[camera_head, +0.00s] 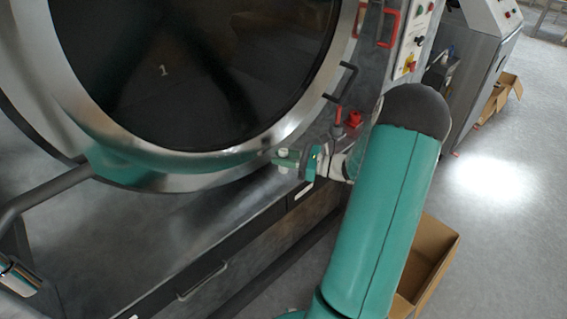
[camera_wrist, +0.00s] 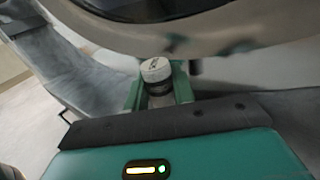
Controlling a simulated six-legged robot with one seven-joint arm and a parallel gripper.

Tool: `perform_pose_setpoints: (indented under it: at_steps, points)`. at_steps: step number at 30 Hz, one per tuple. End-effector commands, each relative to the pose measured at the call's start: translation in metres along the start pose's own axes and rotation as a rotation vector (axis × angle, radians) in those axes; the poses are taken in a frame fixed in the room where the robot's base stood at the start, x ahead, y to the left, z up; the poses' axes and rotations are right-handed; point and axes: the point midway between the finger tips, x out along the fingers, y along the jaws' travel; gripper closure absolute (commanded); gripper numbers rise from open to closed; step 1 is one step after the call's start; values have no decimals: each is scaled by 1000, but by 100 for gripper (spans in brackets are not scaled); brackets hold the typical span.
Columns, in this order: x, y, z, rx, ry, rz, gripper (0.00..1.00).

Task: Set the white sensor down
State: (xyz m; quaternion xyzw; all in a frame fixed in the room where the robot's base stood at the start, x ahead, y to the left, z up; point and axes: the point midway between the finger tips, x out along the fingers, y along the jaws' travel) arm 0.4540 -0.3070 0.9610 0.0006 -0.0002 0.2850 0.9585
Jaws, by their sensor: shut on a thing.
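The white sensor (camera_wrist: 155,70) shows in the wrist view as a small cylinder with a white round cap and a darker lower part. My gripper (camera_wrist: 160,92) has its green fingers on both sides of the sensor and is shut on it. In the head view my gripper (camera_head: 287,160) is at the lower right of the round washer door, close to its metal rim. The sensor is small there, a pale spot (camera_head: 282,153) at the fingertips. I cannot tell whether its underside touches anything.
The washer's dark round door (camera_head: 190,70) fills the upper left. A red valve (camera_head: 352,119) and a black door handle (camera_head: 341,82) are near my wrist. An open cardboard box (camera_head: 437,262) is on the floor behind my arm. Open floor (camera_head: 500,190) lies to the right.

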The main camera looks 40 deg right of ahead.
Motion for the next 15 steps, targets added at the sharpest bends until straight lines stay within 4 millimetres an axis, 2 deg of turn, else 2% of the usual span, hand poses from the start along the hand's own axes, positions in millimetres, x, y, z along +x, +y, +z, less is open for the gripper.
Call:
perform_pose_setpoints:
  at_steps: [7, 15]
  points:
    - [-8, 40, 49, -4, 3, -1, 100]
    - [-21, 100, 75, -3, 2, -1, 100]
